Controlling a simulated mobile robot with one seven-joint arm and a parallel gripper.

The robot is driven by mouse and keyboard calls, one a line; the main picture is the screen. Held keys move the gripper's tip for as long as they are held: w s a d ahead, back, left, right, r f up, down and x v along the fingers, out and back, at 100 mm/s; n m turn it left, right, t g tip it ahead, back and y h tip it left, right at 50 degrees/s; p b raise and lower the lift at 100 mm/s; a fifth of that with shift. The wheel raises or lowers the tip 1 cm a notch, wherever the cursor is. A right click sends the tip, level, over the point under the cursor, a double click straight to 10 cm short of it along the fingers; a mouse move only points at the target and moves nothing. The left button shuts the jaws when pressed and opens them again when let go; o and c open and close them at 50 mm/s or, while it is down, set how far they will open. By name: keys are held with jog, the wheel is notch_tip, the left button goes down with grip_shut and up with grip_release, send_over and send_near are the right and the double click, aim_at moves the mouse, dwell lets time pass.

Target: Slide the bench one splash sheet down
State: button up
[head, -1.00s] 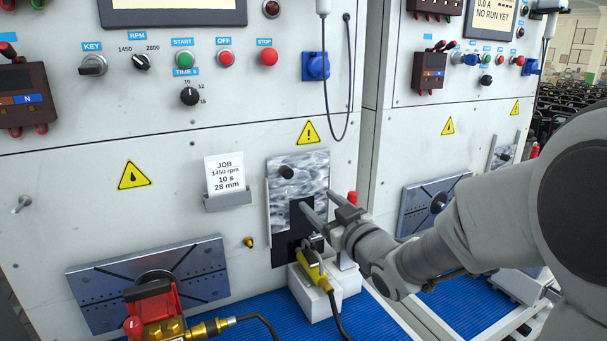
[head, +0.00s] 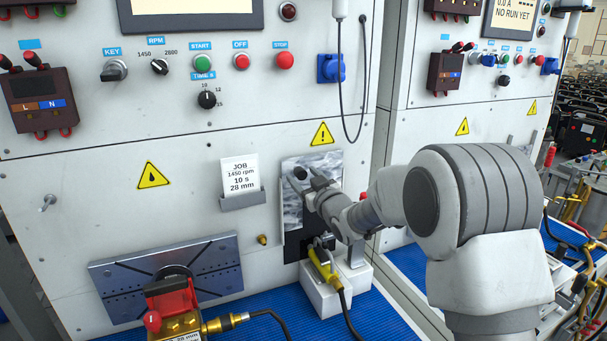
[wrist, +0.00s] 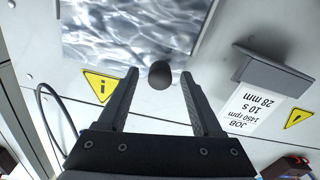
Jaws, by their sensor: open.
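The splash sheet (head: 326,163) is a rippled silvery panel on the lower front of the near left bench, beside the job card. Its dark round knob (head: 300,173) is near its upper left. A black area shows below the sheet, partly hidden by my arm. My gripper (head: 307,178) is at the knob, its fingers open. In the wrist view the knob (wrist: 160,75) appears between the two fingertips (wrist: 158,74), with a gap on each side. The sheet also fills the upper part of the wrist view (wrist: 130,25).
A yellow connector (head: 323,266) sits on a white block (head: 322,298) below the sheet. A job card (head: 240,175) in its holder is left of it. A slotted metal plate (head: 125,290) and a red-and-brass fitting (head: 175,305) are lower left. A second bench stands right.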

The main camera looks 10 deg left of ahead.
jog(key=shift+w+a, duration=0.2)
grip_shut()
dwell(0.3)
dwell(1.1)
